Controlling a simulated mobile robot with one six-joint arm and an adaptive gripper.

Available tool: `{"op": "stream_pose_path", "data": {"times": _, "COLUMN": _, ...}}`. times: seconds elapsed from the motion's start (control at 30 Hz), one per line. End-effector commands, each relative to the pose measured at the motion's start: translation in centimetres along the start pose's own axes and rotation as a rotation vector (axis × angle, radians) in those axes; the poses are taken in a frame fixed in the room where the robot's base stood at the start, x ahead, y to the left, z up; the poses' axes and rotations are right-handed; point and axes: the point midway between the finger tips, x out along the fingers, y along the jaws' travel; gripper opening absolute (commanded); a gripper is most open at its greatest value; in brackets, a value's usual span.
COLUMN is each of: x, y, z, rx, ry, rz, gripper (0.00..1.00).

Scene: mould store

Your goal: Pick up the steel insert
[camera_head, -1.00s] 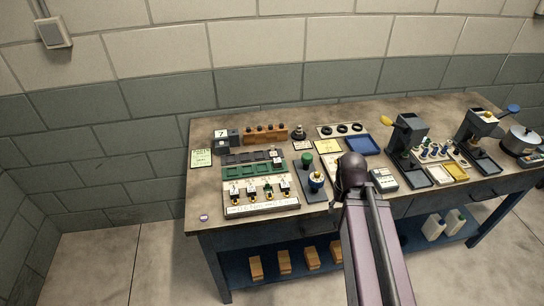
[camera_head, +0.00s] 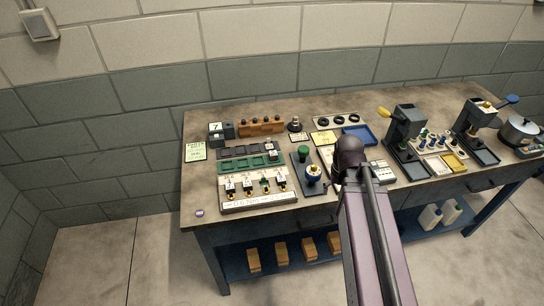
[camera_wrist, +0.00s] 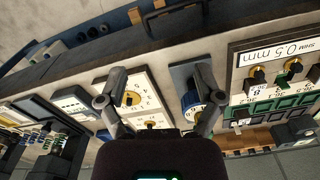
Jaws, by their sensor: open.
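I cannot pick out the steel insert with certainty. A small dark upright piece (camera_head: 295,125) stands on a card at the back middle of the bench, but its material is unclear. My gripper (camera_wrist: 155,92) is open in the wrist view, with its two fingers spread above the bench. Between and below the fingers is a white numbered board (camera_wrist: 150,82) carrying small brass-coloured round parts. A blue numbered knob (camera_wrist: 190,101) is beside the right finger. In the head view my arm covers part of the bench, and the fingers do not show clearly there.
The bench (camera_head: 200,176) is crowded. A green tray (camera_head: 240,163), a white rack (camera_head: 258,204) with several small parts, a blue tray (camera_head: 358,137) and two lever presses (camera_head: 404,127) stand on it. A pot (camera_head: 519,130) is at the right. The bench's front left corner is mostly bare.

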Motion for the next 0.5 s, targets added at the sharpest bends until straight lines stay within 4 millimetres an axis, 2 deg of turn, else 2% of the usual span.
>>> {"op": "stream_pose_path", "data": {"times": 0.03, "x": -0.4, "y": -0.6, "z": -1.6, "rx": -0.01, "ry": 0.0, "rz": 0.0, "gripper": 0.86}}
{"op": "stream_pose_path", "data": {"times": 0.17, "x": -1.1, "y": -2.3, "z": -5.5, "rx": -0.041, "ry": 0.001, "rz": 0.0, "gripper": 0.86}}
{"op": "stream_pose_path", "data": {"times": 0.27, "x": -1.8, "y": -4.5, "z": -9.1, "rx": -0.075, "ry": 0.001, "rz": 0.0, "gripper": 0.86}}
{"op": "stream_pose_path", "data": {"times": 0.5, "x": -3.4, "y": -12.2, "z": -18.1, "rx": -0.168, "ry": 0.001, "rz": -0.001, "gripper": 0.86}}
